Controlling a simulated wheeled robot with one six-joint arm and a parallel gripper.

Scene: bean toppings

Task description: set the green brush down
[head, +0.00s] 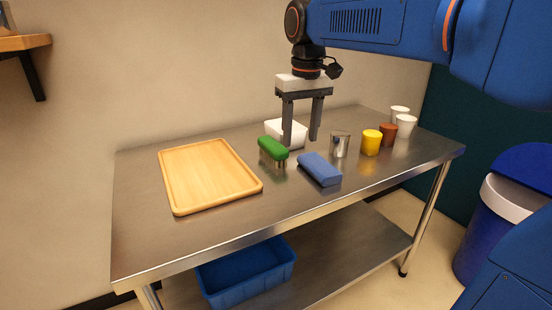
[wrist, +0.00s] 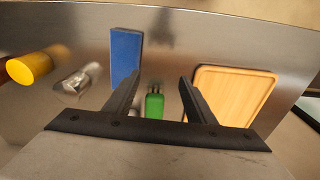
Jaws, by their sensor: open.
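In the wrist view the green brush (wrist: 154,106) shows between my two fingers, beyond the gripper's base. My gripper (head: 301,141) is open and empty, pointing down, with its fingertips close to the brush and slightly right of it in the head view. The open fingers (wrist: 159,77) also show in the wrist view. The exact gap between fingers and brush cannot be told.
A wooden tray (head: 210,178) lies left and a blue block (head: 319,169) right of the brush. A white container (head: 286,128) stands behind. A metal cup (head: 340,145), a yellow cup (head: 371,143), a brown cup (head: 388,134) and white cups (head: 406,125) stand right.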

